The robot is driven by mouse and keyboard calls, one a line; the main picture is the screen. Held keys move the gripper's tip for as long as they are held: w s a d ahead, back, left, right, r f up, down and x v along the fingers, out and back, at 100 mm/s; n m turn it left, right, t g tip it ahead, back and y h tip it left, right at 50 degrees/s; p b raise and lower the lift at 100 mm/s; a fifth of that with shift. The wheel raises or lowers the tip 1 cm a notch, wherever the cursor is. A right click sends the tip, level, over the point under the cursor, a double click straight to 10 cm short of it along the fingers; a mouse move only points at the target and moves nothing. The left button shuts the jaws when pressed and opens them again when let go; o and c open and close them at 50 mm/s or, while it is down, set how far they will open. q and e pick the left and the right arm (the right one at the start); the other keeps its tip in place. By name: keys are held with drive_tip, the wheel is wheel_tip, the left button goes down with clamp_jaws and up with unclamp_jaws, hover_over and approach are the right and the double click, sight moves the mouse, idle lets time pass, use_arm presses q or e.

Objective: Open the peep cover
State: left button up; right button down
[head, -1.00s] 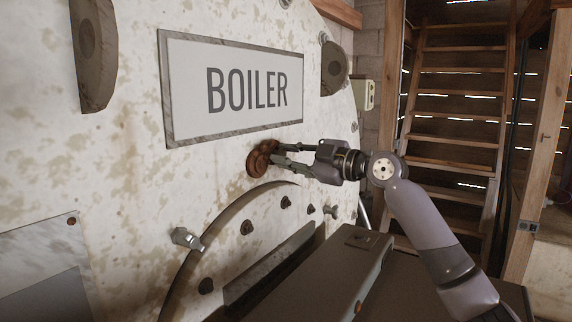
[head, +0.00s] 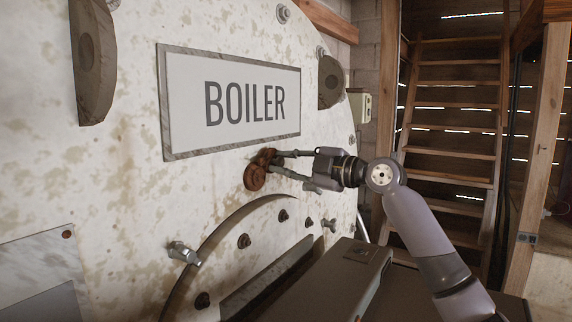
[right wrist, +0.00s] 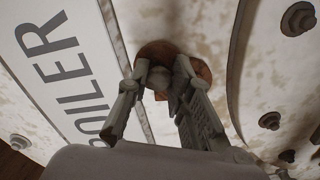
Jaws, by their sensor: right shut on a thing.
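The peep cover, a small rusty brown round piece (head: 255,177), sits on the pale boiler face below the BOILER sign. A second rusty lump shows at its upper right. My right gripper (head: 275,163) reaches in from the right and is shut on the cover. In the right wrist view the rusty disc (right wrist: 190,62) lies behind the two fingers (right wrist: 161,72), with a greyish knob-like part between them. The fingers hide part of the cover, and I cannot see an opening behind it. My left gripper is out of view.
The BOILER sign (head: 232,100) is just above the gripper. Below are a curved flange with several bolts (head: 244,241) and a dark box (head: 355,265). Wooden stairs (head: 455,125) stand at the back right.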

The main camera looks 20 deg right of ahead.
drive_tip(key=c, duration=1.4)
unclamp_jaws()
drive_tip(key=v, duration=1.2)
